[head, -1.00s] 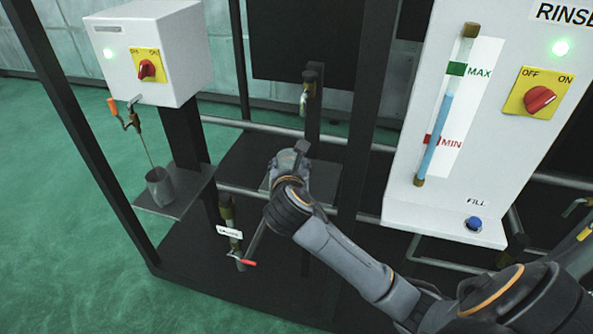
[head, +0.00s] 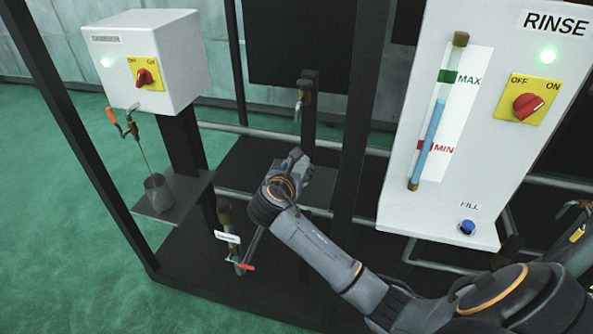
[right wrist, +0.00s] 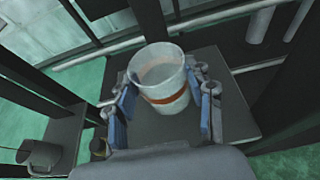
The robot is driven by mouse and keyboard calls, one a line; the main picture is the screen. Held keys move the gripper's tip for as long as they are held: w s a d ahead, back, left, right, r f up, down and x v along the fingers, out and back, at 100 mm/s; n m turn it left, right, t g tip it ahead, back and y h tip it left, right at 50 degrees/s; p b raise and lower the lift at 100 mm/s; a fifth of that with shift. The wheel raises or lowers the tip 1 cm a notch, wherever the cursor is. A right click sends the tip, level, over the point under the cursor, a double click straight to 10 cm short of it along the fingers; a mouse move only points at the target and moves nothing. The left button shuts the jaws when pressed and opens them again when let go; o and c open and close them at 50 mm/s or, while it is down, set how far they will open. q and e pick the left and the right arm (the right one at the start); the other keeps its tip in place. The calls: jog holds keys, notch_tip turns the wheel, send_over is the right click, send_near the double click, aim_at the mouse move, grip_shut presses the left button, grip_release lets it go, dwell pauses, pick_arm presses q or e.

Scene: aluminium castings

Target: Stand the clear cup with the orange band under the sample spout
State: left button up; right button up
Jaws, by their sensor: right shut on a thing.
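The clear cup with the orange band (right wrist: 163,78) stands upright between the blue-padded fingers of my right gripper (right wrist: 165,104), which is shut on it. In the head view my right gripper (head: 293,166) is in front of the middle black shelf, below a spout (head: 302,96); the hand mostly hides the cup there. In the wrist view the cup is over that shelf; I cannot tell whether it touches it. Another spout (head: 131,124) with an orange handle hangs under the left white box. No readable label says which is the sample spout.
A grey cup (head: 158,194) stands on the left shelf (head: 190,190) under a thin stream. A valve with a red handle (head: 243,266) is low, left of my arm. Black posts flank the middle shelf. The RINSE panel (head: 395,200) is on the right.

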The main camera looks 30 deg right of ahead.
jog(key=shift+f, duration=0.35)
jog(key=o, duration=0.9)
jog(key=shift+f, duration=0.1)
jog(key=shift+o, duration=0.2)
